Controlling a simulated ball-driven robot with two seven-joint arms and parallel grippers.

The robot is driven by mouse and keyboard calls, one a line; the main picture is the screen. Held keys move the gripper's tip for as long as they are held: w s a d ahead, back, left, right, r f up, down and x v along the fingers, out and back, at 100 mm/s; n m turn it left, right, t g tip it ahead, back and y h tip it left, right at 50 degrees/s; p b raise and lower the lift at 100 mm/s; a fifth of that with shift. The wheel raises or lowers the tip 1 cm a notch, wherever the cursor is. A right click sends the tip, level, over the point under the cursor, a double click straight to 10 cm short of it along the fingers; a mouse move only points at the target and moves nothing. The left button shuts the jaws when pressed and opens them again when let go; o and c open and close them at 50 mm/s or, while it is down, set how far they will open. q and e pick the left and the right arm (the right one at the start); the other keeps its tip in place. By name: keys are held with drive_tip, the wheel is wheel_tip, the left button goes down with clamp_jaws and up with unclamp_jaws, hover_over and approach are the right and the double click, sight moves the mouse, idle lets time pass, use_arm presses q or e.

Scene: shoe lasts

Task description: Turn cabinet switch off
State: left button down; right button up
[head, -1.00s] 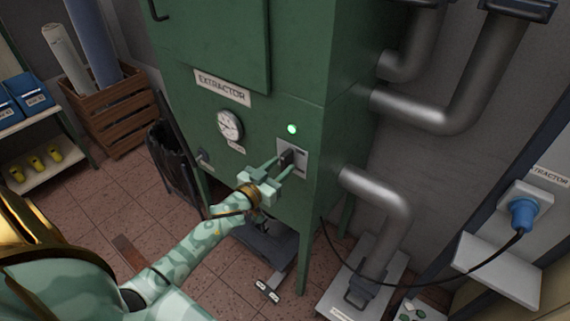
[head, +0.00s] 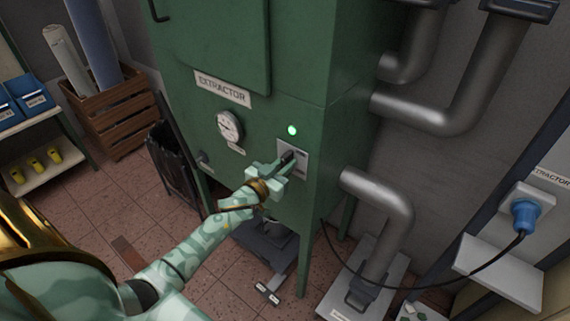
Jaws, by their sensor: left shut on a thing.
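The green extractor cabinet (head: 240,127) stands in the middle of the head view. A grey switch plate (head: 300,157) is on its front, near the right edge, with a dark switch handle (head: 289,156) on it. A green lamp (head: 292,130) above the plate is lit. My left gripper (head: 284,163) is at the plate, its fingers shut on the switch handle and partly hiding it. My right gripper is not in view.
Grey pipes (head: 385,190) run along the cabinet's right side. A blue plug (head: 525,213) with a black cable sits in a wall socket at right. A dark bin (head: 172,165) and wooden crate (head: 113,112) stand at left.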

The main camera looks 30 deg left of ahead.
use_arm(q)
drive_tip(key=m, duration=0.3)
drive_tip(key=shift+d+m, duration=0.15)
drive_tip(key=shift+m, duration=0.25)
drive_tip(key=m, duration=0.4)
drive_tip(key=shift+d+f+m, duration=0.15)
drive_tip(key=shift+f+m, duration=0.05)
drive_tip(key=shift+m, duration=0.1)
drive_tip(key=m+b, duration=0.1)
drive_tip(key=m, duration=0.3)
drive_tip(key=shift+f, duration=0.15)
drive_tip(key=m+b, duration=0.1)
drive_tip(key=m, duration=0.4)
drive_tip(key=shift+d+f, duration=0.1)
drive_tip(key=shift+f, duration=0.05)
drive_tip(key=shift+m, duration=0.3)
drive_tip(key=c, duration=1.4)
unclamp_jaws()
drive_tip(key=shift+o, duration=0.2)
